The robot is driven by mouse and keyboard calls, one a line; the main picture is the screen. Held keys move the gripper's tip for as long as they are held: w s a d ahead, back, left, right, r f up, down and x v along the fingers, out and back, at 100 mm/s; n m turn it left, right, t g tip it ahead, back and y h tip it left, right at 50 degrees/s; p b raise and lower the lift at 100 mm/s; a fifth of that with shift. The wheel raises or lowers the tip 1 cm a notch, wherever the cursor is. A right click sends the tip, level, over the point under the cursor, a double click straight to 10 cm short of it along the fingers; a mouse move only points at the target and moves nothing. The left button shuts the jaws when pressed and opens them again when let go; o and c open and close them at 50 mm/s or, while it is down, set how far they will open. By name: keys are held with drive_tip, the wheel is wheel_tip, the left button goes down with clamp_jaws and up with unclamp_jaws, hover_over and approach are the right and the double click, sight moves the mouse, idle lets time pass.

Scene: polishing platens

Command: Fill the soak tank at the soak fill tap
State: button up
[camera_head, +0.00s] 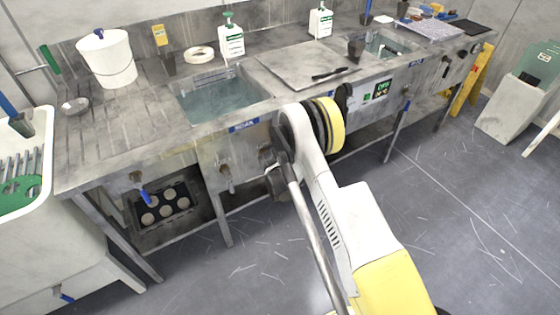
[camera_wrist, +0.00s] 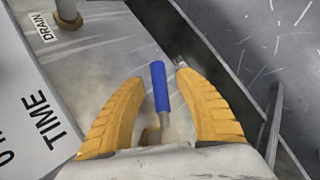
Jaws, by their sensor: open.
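The soak tank (camera_head: 222,98) is a sunken basin in the bench, with a blue "SOAK" label (camera_head: 243,127) on its front edge. Bluish, water-like liquid shows in it; I cannot tell its exact level. In the head view my gripper (camera_head: 277,185) is at the front panel below the tank, largely hidden by my arm. In the wrist view my gripper (camera_wrist: 161,78) is open, its two yellow fingers on either side of a blue lever handle (camera_wrist: 160,90) on a brass-coloured stem. No grip on it shows. The lever's own label is not visible.
A valve (camera_wrist: 66,12) beside a "DRAIN" label (camera_wrist: 42,27) is at the wrist view's upper left. Another front fitting (camera_head: 225,178) is left of my gripper. A white bucket (camera_head: 106,57) and bottles stand on the bench. A bench leg (camera_head: 222,215) is nearby; the floor in front is clear.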

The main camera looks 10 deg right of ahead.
clamp_jaws()
drive_tip(key=shift+s+a+f+m+g+y, duration=0.15)
drive_tip(key=shift+f+m+g+y, duration=0.1)
drive_tip(key=shift+y, duration=0.25)
drive_tip(key=shift+a+f+m+g+y, duration=0.15)
drive_tip(key=shift+f+y, duration=0.05)
drive_tip(key=shift+y, duration=0.3)
drive_tip(key=shift+s+a+f+m+g+y, duration=0.35)
drive_tip(key=shift+a+y, duration=0.4)
drive_tip(key=shift+y, duration=0.5)
drive_tip(key=shift+s+a+f+m+g+y, duration=0.1)
drive_tip(key=shift+a+f+m+g+y, duration=0.3)
drive_tip(key=shift+a+y, duration=0.65)
drive_tip(key=shift+s+a+f+m+g+y, duration=0.25)
drive_tip(key=shift+a+m+g+y, duration=0.2)
drive_tip(key=shift+y, duration=1.05)
